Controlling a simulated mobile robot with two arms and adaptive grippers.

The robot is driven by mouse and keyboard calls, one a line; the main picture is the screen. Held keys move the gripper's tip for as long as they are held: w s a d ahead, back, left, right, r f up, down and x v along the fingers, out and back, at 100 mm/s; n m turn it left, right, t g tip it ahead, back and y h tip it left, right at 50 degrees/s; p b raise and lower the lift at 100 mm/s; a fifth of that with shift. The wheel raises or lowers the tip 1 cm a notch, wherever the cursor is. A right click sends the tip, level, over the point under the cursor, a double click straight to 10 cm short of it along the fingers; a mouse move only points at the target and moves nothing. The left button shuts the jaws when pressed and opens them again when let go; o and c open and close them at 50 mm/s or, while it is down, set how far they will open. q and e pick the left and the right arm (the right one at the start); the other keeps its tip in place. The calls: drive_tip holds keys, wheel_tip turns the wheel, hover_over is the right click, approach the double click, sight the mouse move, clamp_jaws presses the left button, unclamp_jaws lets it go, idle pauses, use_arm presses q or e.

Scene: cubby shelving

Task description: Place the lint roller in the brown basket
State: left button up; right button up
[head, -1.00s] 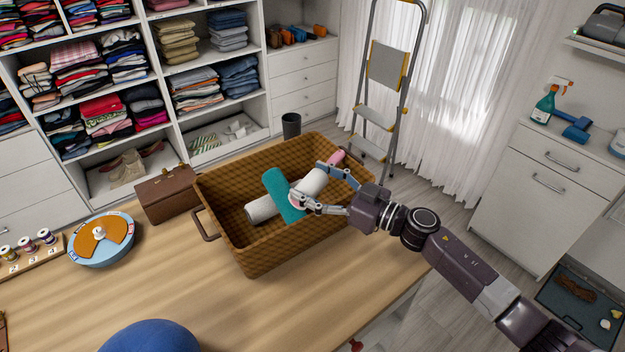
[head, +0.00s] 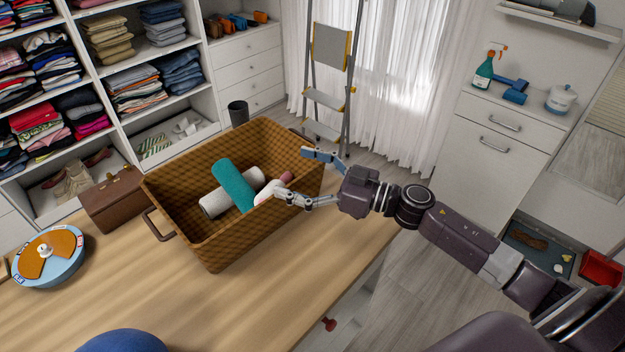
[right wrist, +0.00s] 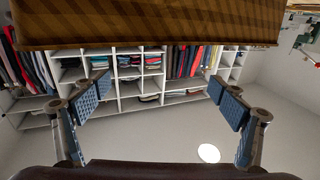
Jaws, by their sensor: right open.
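The brown basket (head: 212,240) stands on the wooden table and appears woven. Inside it, a teal cylinder (head: 233,184) lies slanted across a white roll (head: 222,198). In the right wrist view, nothing lies between the fingertips (right wrist: 159,88), and the basket (right wrist: 150,22) fills the top. My left gripper is out of view.
A brown case (head: 113,199) stands left of the basket. A round blue-and-orange dial (head: 48,257) and a blue rounded object (head: 122,341) are on the table. The table front is clear. A stepladder (head: 330,95) and drawers (head: 500,135) stand beyond.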

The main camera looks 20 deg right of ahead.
drive_tip(key=shift+b+v, duration=0.45)
drive_tip(key=shift+v, duration=1.85)
